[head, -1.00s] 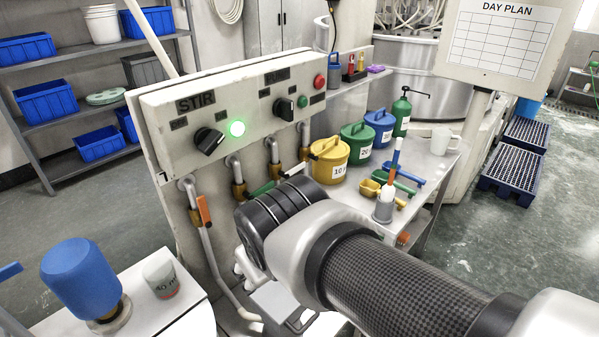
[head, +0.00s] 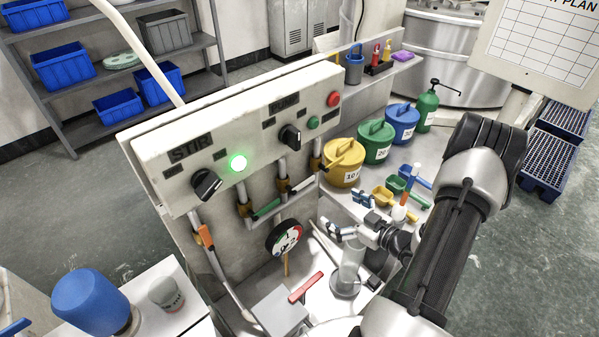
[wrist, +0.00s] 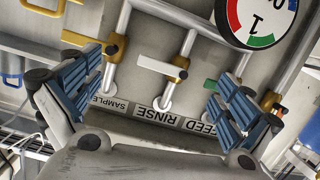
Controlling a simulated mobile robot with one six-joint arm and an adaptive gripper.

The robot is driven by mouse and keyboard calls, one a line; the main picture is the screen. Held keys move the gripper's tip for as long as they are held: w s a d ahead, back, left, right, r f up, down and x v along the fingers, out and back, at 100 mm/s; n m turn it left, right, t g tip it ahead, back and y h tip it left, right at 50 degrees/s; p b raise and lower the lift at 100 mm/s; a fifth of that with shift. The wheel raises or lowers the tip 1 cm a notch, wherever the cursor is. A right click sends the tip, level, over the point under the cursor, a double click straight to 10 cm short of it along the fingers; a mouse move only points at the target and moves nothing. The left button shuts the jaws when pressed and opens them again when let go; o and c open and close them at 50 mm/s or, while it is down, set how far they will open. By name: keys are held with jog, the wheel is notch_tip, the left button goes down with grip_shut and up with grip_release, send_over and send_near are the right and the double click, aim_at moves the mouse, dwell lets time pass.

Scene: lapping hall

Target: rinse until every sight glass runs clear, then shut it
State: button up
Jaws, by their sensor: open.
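My gripper (head: 344,218) is open and empty in front of the pipes below the STIR panel (head: 240,130). In the wrist view, my gripper's blue-padded fingers (wrist: 157,96) are spread across upside-down labels SAMPLE (wrist: 108,101), RINSE (wrist: 160,112) and FEED (wrist: 200,127). A white valve handle (wrist: 158,67) sits on the RINSE pipe, between the fingers in the picture; contact is not visible. A yellow handle (wrist: 105,43) is on the SAMPLE pipe. The green handle (head: 267,208) and orange handle (head: 205,237) show in the head view. I cannot clearly identify a sight glass.
A round gauge (head: 284,238) hangs below the pipes. A clear upright cylinder (head: 349,272) and a red handle (head: 306,287) are below my gripper. Yellow (head: 344,160), green (head: 377,145) and blue (head: 402,124) lidded tubs stand at right.

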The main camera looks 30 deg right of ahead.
aim_at(304, 185)
jog(key=w+a+t, duration=0.1)
jog(key=w, duration=0.3)
jog(key=w+a+m, duration=0.1)
jog(key=w, duration=0.4)
jog(key=w+a+r+t, duration=0.1)
jog(key=w, duration=0.3)
jog(key=shift+w+a+t, duration=0.25)
jog(key=shift+a+t, duration=0.05)
jog(key=shift+a, duration=0.1)
jog(key=shift+c, duration=0.3)
jog(key=c, duration=1.5)
